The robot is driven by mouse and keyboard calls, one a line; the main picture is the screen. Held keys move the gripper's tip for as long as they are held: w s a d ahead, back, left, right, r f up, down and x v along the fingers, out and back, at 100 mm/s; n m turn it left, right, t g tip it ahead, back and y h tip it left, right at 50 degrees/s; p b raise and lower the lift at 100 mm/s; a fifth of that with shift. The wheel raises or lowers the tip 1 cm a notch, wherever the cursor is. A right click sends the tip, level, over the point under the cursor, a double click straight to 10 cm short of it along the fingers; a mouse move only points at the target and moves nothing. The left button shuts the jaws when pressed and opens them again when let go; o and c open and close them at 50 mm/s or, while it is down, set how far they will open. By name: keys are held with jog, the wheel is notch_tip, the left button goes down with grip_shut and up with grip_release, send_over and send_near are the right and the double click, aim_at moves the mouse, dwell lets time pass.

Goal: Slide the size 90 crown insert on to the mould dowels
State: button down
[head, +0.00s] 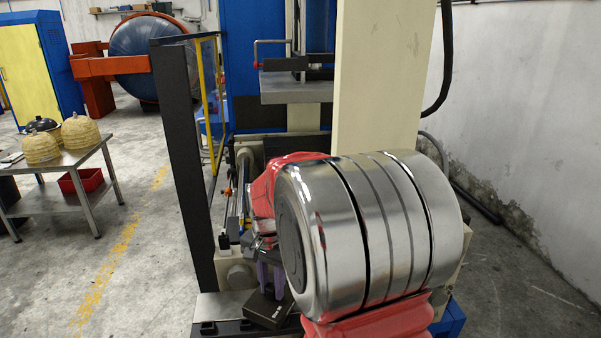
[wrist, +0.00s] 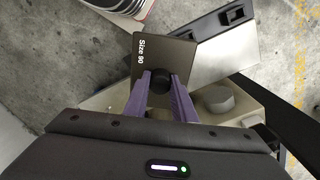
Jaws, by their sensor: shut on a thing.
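The size 90 crown insert (wrist: 170,51) is a dark flat block with "Size 90" printed on it and a black round knob (wrist: 159,84) on top. My gripper (wrist: 159,80) has its two purple fingers shut on that knob. The insert overlaps the left part of a bright metal plate (wrist: 228,54) in the wrist view. I cannot tell whether it touches the plate. No mould dowels can be made out for certain.
Black slotted fittings (wrist: 233,15) sit along the plate's edge. A grey round boss (wrist: 215,98) is on the cream press frame near the fingers. A dark upright post (head: 186,165) stands to the left. A bench (head: 66,160) with yellowish domes is farther left.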

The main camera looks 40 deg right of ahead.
jog(key=w+a+n, duration=0.6)
jog(key=w+a, duration=0.2)
jog(key=w, duration=0.2)
jog(key=w+a+f+n, duration=0.1)
jog(key=w+a+n, duration=0.6)
jog(key=w, duration=0.4)
jog(key=shift+w+a+f, duration=0.2)
jog(key=shift+w+a, duration=0.1)
jog(key=shift+a, duration=0.6)
